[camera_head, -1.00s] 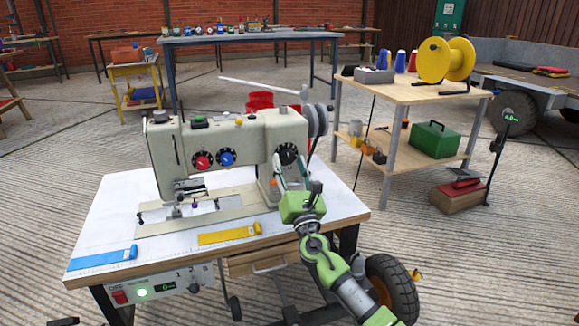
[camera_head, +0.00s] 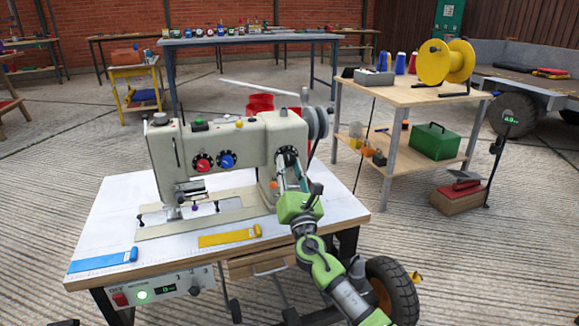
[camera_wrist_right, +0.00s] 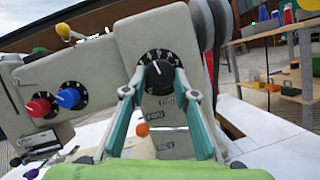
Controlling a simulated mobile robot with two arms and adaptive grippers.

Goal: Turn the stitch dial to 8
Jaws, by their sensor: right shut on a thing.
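The cream sewing machine (camera_head: 240,145) stands on a white-topped table. Its black stitch dial (camera_head: 288,154) is on the right-hand column, partly hidden by my right gripper in the head view. In the right wrist view the black dial (camera_wrist_right: 158,74) has white numbers around it and a white pointer line near the top; the numbers are too small to read surely. My right gripper (camera_wrist_right: 155,88) has its two fingertips on either side of the dial, shut on it. In the head view my right gripper (camera_head: 289,172) reaches up to the dial. My left gripper is not in view.
Red (camera_head: 203,163) and blue (camera_head: 227,161) dials sit left on the machine. An orange knob (camera_wrist_right: 143,130) is below the stitch dial, between my fingers. Blue (camera_head: 103,259) and yellow (camera_head: 230,235) strips lie on the table front. A wooden bench (camera_head: 410,92) stands at the right.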

